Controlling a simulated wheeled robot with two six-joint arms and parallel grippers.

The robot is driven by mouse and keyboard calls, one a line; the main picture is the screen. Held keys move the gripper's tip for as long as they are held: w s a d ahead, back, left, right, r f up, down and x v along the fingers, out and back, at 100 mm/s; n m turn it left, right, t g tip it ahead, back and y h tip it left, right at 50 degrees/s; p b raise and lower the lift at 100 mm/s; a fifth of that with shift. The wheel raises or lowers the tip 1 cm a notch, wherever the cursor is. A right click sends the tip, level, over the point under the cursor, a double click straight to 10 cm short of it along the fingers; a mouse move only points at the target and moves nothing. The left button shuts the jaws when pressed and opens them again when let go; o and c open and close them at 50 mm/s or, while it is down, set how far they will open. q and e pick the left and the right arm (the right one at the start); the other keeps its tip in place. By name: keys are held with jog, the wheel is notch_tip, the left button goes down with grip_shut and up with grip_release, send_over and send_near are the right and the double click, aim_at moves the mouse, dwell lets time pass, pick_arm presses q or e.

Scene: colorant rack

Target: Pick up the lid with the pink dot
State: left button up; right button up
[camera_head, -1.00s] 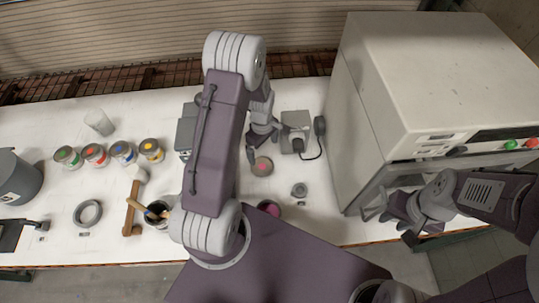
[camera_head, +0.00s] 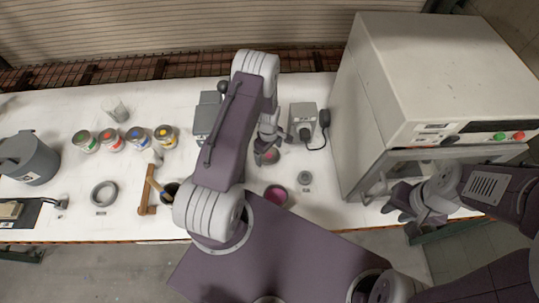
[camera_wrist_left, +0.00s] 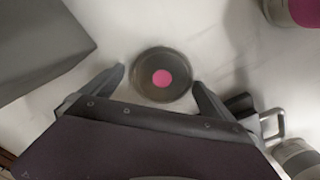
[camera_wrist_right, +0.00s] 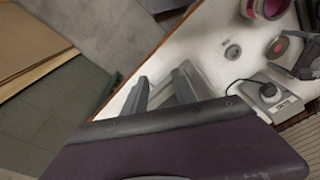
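The lid with the pink dot (camera_wrist_left: 150,88) is a dark grey disc lying flat on the white table. It also shows in the head view (camera_head: 270,156), partly behind my left gripper, and in the right wrist view (camera_wrist_right: 278,47). My left gripper (camera_wrist_left: 158,82) is open, with its fingers on either side of the lid's near part; contact cannot be told. In the head view my left gripper (camera_head: 264,148) is over the lid. My right gripper (camera_head: 392,207) is by the cabinet's front, and its fingers stand apart and empty in the right wrist view (camera_wrist_right: 158,92).
An open can with pink content (camera_head: 276,195) and a small grey round piece (camera_head: 305,178) stand near the lid. A grey device (camera_head: 303,118) with a cable is behind it. Several colour-dotted cans (camera_head: 138,137) stand left. A large cabinet (camera_head: 440,70) blocks the right.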

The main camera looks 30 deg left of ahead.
pick_arm(q)
jog(key=shift+w+f, duration=0.1)
jog(key=shift+w, duration=0.1)
jog(key=c, duration=0.5)
jog(key=shift+w, duration=0.1)
jog(key=c, duration=0.5)
jog(key=shift+s, duration=0.2)
pick_arm(e)
jog(key=shift+w, duration=0.1)
